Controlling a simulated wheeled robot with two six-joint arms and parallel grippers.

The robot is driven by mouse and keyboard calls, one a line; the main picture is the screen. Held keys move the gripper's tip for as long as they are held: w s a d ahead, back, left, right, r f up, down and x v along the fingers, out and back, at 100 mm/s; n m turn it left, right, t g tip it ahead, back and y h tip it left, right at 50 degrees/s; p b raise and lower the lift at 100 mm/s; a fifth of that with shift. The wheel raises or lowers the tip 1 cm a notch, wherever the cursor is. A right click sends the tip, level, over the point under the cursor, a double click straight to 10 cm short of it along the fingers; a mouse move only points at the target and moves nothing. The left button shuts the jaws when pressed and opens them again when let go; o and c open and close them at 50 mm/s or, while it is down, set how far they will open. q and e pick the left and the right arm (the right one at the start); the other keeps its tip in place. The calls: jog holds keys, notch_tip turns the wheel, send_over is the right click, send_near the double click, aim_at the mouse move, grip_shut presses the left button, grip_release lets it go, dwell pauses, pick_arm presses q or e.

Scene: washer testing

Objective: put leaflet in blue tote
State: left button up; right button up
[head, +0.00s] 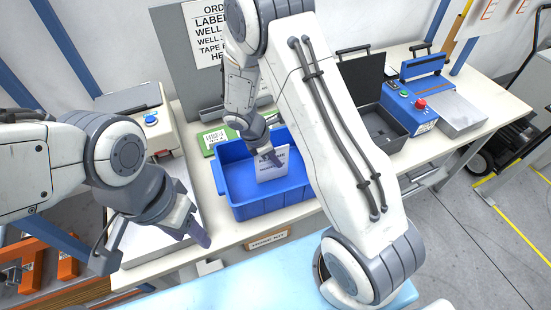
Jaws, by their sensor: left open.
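The blue tote (238,205) stands on the bench in the middle of the head view. The leaflet (273,172) is a pale card with faint print. It is upright within the tote's outline; whether its lower edge touches the floor of the tote I cannot tell. My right gripper (271,157) reaches down from above and is shut on the leaflet's upper part. My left gripper (194,228) is open and empty, left of the tote and near the bench's front edge. My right arm hides part of the area right of the tote.
A dark grey tray (383,128) and a blue machine with a red button (420,104) stand to the right. A green board with a label (213,138) lies behind the tote. A white device with a blue button (151,119) stands at the left. A sign panel (205,35) rises behind.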

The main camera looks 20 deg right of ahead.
jog(key=o, duration=0.3)
jog(key=v, duration=1.2)
jog(key=shift+r, duration=0.1)
jog(key=s+a+r+m+y, duration=0.1)
jog(key=s+a+r+m, duration=0.2)
jog(key=s, duration=0.4)
jog(key=s+a+r+m+y, duration=0.2)
jog(key=s+a+r+m, duration=0.1)
jog(key=s, duration=0.5)
jog(key=s+a+r+m+y, duration=0.2)
jog(key=s+a+r+m, duration=0.1)
jog(key=s, duration=0.5)
jog(key=shift+s+a+m, duration=0.25)
jog(key=shift+a+m, duration=0.45)
jog(key=shift+a, duration=0.2)
